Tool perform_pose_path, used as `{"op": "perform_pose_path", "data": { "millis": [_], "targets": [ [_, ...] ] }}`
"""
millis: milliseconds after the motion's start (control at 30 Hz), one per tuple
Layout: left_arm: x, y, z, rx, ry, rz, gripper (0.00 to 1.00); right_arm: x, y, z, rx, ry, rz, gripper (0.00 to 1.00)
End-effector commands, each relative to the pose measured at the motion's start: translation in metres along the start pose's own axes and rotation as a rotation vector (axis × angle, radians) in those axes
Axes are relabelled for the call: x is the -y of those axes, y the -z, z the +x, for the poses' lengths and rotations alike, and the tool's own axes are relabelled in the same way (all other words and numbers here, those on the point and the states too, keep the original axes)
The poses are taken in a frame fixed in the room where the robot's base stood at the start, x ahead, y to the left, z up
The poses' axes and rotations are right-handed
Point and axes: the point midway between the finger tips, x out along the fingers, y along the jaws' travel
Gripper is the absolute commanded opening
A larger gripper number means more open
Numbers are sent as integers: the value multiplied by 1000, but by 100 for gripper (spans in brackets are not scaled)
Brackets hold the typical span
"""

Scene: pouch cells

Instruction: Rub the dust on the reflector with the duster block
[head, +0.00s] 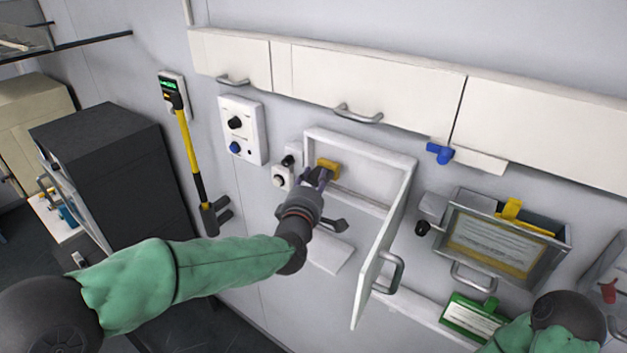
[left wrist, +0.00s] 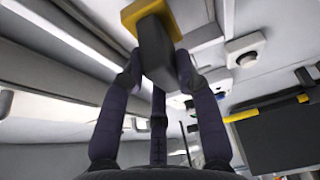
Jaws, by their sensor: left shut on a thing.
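My left gripper (head: 318,179) is shut on the duster block (head: 328,166), which has a yellow pad and a dark grey grip. In the left wrist view the fingers (left wrist: 158,85) close around the grey grip, with the yellow pad (left wrist: 132,12) beyond them. In the head view the block is at the left side of an open white wall box (head: 372,150), whose door (head: 383,255) stands swung out. I cannot pick out the reflector or its dust for sure. Whether the pad touches a surface is unclear. My right gripper is out of view.
White cupboards (head: 370,85) run above the box. A switch panel (head: 242,130) and a yellow-handled tool (head: 190,150) are to its left. A grey bin (head: 558,262) with papers and a green-framed card (head: 470,317) are on the right. A dark cabinet (head: 105,165) stands left.

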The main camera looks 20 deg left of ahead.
Motion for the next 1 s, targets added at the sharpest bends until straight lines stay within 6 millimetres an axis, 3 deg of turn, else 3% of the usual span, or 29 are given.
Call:
{"op": "perform_pose_path", "data": {
  "millis": [1000],
  "targets": [
    [0, -7, 16, 0, 0, 0, 5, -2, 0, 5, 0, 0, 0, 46]
  ]
}}
